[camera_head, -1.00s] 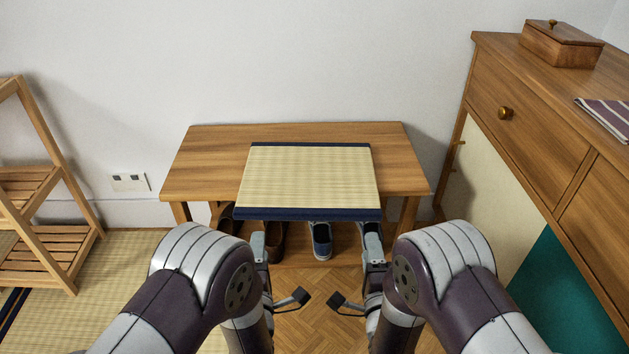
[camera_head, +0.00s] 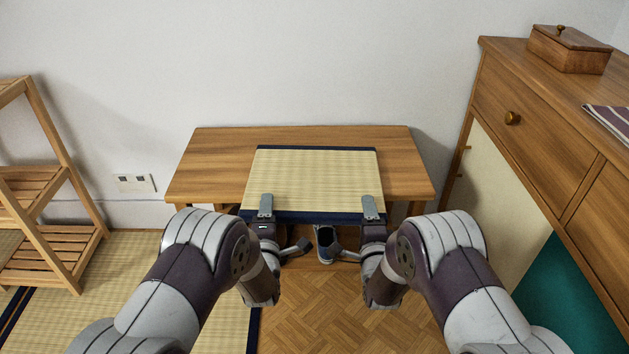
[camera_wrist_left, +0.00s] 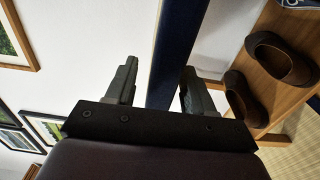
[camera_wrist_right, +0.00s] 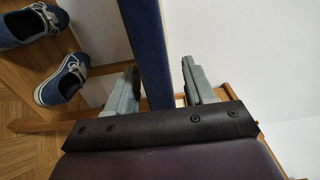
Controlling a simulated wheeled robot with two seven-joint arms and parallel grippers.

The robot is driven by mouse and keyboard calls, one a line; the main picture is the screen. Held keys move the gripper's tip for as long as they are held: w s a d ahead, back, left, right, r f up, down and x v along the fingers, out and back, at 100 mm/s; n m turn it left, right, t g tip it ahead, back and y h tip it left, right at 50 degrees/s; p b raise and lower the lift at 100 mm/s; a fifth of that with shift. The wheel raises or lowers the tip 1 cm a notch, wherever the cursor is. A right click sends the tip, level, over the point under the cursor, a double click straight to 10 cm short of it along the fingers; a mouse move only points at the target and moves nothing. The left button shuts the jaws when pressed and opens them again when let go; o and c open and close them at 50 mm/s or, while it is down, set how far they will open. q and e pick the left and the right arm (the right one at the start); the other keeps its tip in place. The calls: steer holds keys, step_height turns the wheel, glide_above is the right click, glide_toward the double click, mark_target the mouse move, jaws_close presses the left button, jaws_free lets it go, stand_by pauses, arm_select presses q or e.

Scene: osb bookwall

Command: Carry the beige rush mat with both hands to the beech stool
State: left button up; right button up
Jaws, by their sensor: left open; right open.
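The beige rush mat (camera_head: 314,178) with dark blue edge bands lies on a wooden bench-like stool (camera_head: 408,165) against the wall, its near edge overhanging the front. My left gripper (camera_head: 266,212) is open at the left part of the mat's near edge, with one finger above it. My right gripper (camera_head: 370,212) is open likewise at the right part. In the left wrist view the mat's blue edge (camera_wrist_left: 172,60) stands between the open fingers, apart from both. In the right wrist view the blue edge (camera_wrist_right: 147,55) is also between the fingers.
Brown shoes (camera_wrist_left: 280,58) and blue sneakers (camera_wrist_right: 62,78) sit on the low shelf under the bench. A wooden slatted rack (camera_head: 45,255) stands at the left. A chest of drawers (camera_head: 535,130) with a lidded box (camera_head: 570,50) stands at the right.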

arm_select(q)
jaws_close()
arm_select(e)
jaws_close()
steer(key=shift+r, duration=0.1)
